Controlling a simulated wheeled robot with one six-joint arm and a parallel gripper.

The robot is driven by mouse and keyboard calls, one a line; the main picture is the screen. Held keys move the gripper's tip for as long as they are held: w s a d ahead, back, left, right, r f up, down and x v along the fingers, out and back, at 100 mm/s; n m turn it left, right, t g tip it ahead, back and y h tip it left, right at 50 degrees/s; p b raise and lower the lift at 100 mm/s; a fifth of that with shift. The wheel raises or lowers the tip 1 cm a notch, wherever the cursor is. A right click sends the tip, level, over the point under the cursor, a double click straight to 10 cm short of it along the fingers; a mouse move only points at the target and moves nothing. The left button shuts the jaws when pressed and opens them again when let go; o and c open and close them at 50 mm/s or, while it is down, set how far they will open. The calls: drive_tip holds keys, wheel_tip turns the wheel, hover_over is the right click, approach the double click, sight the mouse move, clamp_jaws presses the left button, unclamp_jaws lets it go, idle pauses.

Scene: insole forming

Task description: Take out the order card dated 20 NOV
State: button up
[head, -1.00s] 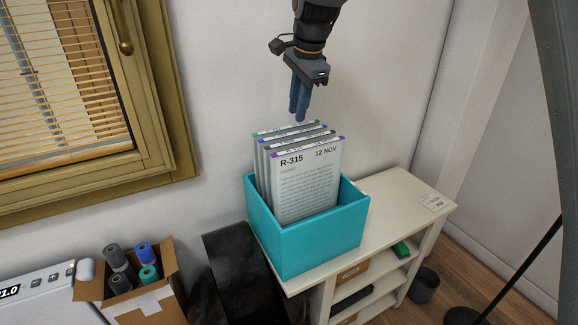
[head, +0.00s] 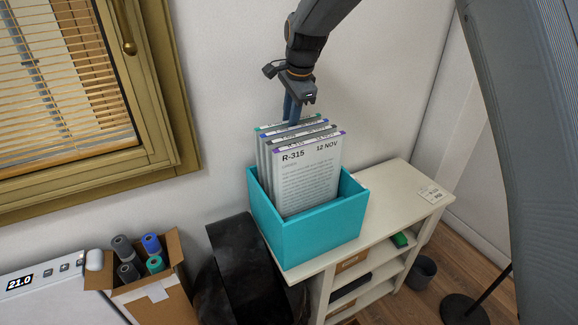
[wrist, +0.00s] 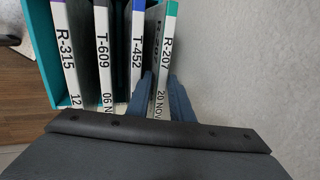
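A teal box (head: 305,240) holds several upright cards. In the wrist view, the card R-207 dated 20 NOV (wrist: 166,50) has a teal top strip and is the rearmost, nearest the wall. My gripper (wrist: 162,88) points down with one finger on each side of this card's top edge. The fingers look parted, with the card between them; no firm grip shows. In the head view my gripper (head: 292,118) is at the back of the row, its fingertips partly hidden. The front card R-315, 12 NOV (head: 308,180), has a purple strip.
Cards T-609 (wrist: 103,45) and T-452 (wrist: 137,50) stand between R-315 and R-207, close by my finger. The wall (wrist: 250,60) is just behind. The box stands on a white shelf unit (head: 392,210). A carton of rolls (head: 160,295) is at left.

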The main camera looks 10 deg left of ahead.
drive_tip(key=shift+c, duration=0.4)
clamp_jaws()
